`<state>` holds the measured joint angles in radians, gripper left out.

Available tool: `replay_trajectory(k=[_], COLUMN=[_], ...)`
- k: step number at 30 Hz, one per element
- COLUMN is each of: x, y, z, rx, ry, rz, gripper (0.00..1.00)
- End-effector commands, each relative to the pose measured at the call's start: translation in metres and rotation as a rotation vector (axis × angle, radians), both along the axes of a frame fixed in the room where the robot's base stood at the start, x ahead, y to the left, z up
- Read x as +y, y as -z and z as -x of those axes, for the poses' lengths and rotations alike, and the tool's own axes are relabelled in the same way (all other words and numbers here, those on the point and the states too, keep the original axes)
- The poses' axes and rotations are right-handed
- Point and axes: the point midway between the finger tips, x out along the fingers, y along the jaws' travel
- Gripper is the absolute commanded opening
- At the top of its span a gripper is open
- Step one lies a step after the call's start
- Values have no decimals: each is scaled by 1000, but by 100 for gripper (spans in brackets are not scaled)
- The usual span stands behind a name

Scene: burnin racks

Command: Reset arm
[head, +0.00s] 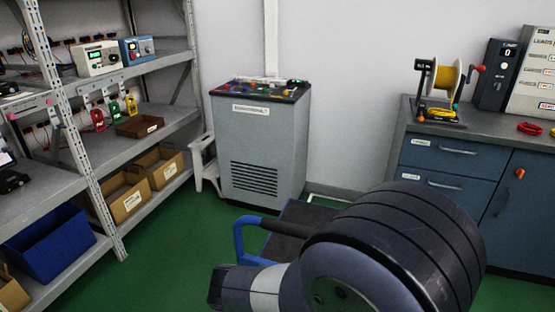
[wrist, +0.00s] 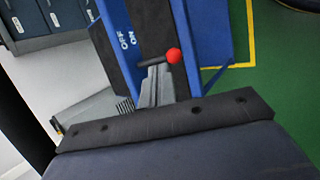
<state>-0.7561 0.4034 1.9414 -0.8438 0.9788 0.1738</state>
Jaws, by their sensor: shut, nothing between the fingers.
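In the wrist view my gripper (wrist: 157,68) shows as narrow grey fingers, close together with nothing held. They point up the picture toward a lever with a red ball knob (wrist: 173,56). The lever's dark rod lies just above the fingertips; I cannot tell if they touch. It sits on a blue panel with a black strip (wrist: 155,25), marked OFF and ON to the left of the strip. In the head view my arm fills the lower right foreground; the gripper is hidden there.
A blue-framed item with a dark top (head: 293,220) stands beside my arm. A grey cabinet (head: 262,150) stands behind it. Shelving (head: 115,170) lines the left, a blue drawer bench (head: 440,160) the right. Green floor is open between shelving and arm.

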Motion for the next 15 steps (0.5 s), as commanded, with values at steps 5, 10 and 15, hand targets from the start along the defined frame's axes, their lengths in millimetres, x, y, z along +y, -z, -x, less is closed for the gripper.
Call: replay_trajectory(k=[5,10,15], x=[-1,-2,-3], y=[-10,-14,-19], z=[-3,-5,-8], rx=[52,100,148], ry=[3,3,3], rz=[-19,-36,-53], gripper=[0,0,0])
